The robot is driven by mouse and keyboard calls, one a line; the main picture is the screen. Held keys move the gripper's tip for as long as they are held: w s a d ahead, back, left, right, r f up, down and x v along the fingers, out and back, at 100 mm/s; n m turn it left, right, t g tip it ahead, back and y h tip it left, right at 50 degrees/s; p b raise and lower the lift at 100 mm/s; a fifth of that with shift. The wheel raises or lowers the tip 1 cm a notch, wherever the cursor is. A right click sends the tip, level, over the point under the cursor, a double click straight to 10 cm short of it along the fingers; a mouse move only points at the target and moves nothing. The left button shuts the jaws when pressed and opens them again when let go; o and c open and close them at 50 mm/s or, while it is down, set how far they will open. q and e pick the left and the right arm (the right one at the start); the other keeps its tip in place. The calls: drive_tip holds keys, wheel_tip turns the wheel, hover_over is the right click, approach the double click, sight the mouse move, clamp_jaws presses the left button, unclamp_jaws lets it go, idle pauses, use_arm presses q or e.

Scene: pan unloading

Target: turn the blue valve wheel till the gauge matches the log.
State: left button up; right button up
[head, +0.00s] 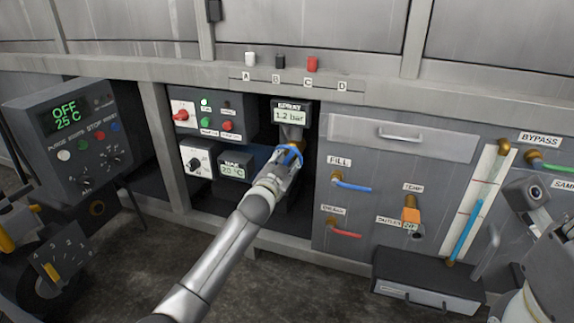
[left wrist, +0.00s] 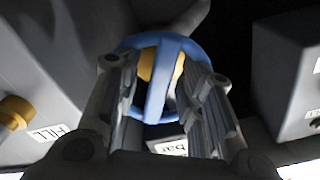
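The blue valve wheel (head: 289,154) is below the SPRAY gauge, partly covered by my left gripper (head: 280,168). The gauge display (head: 289,116) reads 1.2 bar. In the left wrist view the wheel (left wrist: 156,108) shows a blue rim and spoke with a brass part behind. There my left gripper's fingers (left wrist: 158,82) are spread, one over each side of the rim, with the spoke between them. Whether they press on the rim cannot be told. Parts of my right arm show at the right edge in the head view; its fingertips cannot be made out. I cannot make out a log.
A control box (head: 80,140) reading OFF 25 C stands at left. A NAR display (head: 234,168) reads 20 °C. Blue FILL (head: 353,186) and red (head: 345,234) handles are right of the wheel. A dark box (head: 428,284) sits low at right.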

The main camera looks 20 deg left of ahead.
use_arm(q)
drive_tip(key=shift+w, duration=0.15)
clamp_jaws()
drive_tip(key=shift+r+m+p, duration=0.1)
drive_tip(key=shift+m+p, duration=0.2)
drive_tip(key=shift+p, duration=0.05)
